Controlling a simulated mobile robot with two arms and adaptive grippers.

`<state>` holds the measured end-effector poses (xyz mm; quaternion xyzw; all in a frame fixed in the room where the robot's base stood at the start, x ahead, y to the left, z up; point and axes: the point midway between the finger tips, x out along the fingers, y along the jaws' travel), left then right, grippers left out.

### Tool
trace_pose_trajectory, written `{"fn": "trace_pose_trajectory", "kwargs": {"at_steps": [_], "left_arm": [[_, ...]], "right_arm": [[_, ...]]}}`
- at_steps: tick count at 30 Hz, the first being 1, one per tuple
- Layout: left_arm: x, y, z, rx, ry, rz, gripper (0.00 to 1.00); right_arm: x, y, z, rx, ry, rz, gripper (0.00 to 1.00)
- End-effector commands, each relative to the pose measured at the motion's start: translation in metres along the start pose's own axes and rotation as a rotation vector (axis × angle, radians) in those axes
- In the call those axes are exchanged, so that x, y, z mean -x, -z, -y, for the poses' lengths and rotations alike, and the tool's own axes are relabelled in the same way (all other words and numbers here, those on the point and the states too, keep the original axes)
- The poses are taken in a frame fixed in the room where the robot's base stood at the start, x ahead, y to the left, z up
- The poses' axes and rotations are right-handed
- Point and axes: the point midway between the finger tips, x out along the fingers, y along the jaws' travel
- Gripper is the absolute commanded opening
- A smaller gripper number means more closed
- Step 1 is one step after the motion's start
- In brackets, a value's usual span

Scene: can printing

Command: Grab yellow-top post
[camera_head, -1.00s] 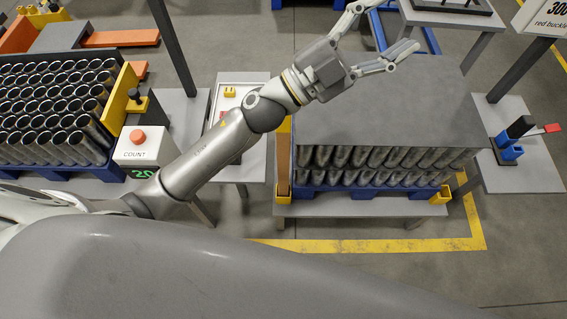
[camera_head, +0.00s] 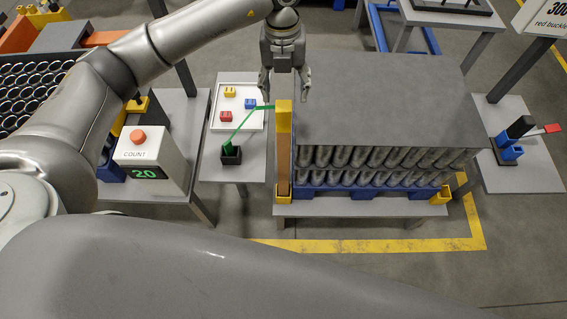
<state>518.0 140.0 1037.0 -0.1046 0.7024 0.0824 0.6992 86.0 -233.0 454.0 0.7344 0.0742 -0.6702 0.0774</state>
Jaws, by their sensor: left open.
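The yellow-top post (camera_head: 284,150) stands upright at the left front corner of the can stack, with a yellow block on top and a brown shaft below. Its foot is in a yellow corner socket on the table. My left gripper (camera_head: 284,97) points down at the top of the post, its fingers spread to the left and right of it. It is open, and I cannot tell whether either finger touches the post. My right gripper does not show.
A grey sheet (camera_head: 375,100) covers the cans on a blue pallet (camera_head: 345,190), right beside the post. To the left, a green flag (camera_head: 240,124) stands in a black holder (camera_head: 231,155) near a white tray (camera_head: 256,123). A count box (camera_head: 145,150) reads 20.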

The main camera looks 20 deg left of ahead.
Motion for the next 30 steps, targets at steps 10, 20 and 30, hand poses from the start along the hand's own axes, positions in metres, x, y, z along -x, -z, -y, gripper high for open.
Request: {"fn": "trace_pose_trajectory", "kwargs": {"at_steps": [10, 20, 30], "left_arm": [[-0.043, -0.004, -0.009, 0.018, -0.034, 0.007, 0.61], [-0.071, -0.004, -0.007, 0.016, -0.033, 0.005, 0.61], [-0.106, -0.005, -0.006, 0.014, -0.031, 0.009, 0.61]], "right_arm": [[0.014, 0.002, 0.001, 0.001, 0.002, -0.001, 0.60], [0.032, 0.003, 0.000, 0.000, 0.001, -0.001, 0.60], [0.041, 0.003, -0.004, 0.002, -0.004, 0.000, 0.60]]}}
